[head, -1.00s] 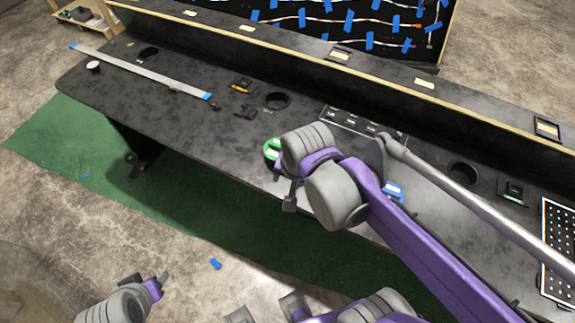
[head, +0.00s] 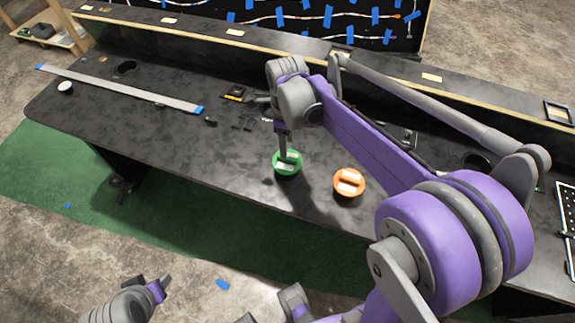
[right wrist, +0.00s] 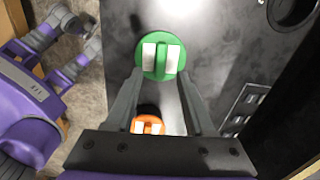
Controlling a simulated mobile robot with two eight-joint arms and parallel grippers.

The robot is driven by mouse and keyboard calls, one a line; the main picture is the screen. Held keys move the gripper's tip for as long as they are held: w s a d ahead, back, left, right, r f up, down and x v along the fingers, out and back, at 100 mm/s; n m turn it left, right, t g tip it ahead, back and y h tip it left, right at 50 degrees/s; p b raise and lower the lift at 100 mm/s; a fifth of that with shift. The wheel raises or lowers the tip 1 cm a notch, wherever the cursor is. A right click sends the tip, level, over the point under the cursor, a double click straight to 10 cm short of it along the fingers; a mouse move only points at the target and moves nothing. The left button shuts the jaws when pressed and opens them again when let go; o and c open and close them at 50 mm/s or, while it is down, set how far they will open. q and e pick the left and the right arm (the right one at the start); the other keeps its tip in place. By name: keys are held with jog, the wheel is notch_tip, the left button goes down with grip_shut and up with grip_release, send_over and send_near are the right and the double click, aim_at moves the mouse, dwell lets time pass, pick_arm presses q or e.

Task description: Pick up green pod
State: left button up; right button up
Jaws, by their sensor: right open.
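The green pod (head: 288,169) is a round disc with a raised middle grip and white pads, lying on the black table near its front edge. My right gripper (head: 283,149) points down over it, partly hiding it in the head view. In the right wrist view, its open fingers (right wrist: 159,82) reach toward the green pod (right wrist: 161,47), with the tips near its lower rim and nothing held. I cannot tell whether they touch it. My left gripper (head: 160,285) is low at the left, over the floor, its jaw opening unclear.
An orange pod (head: 348,188) lies right of the green one; it also shows between the fingers' bases in the wrist view (right wrist: 149,118). A long grey strip (head: 120,88) lies on the left of the table (head: 190,150). A raised ledge (head: 235,43) runs behind.

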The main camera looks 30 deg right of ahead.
aim_at(287, 165)
notch_tip(287, 165, down, 6)
jog(key=shift+r, duration=0.1)
dwell(0.4)
grip_shut()
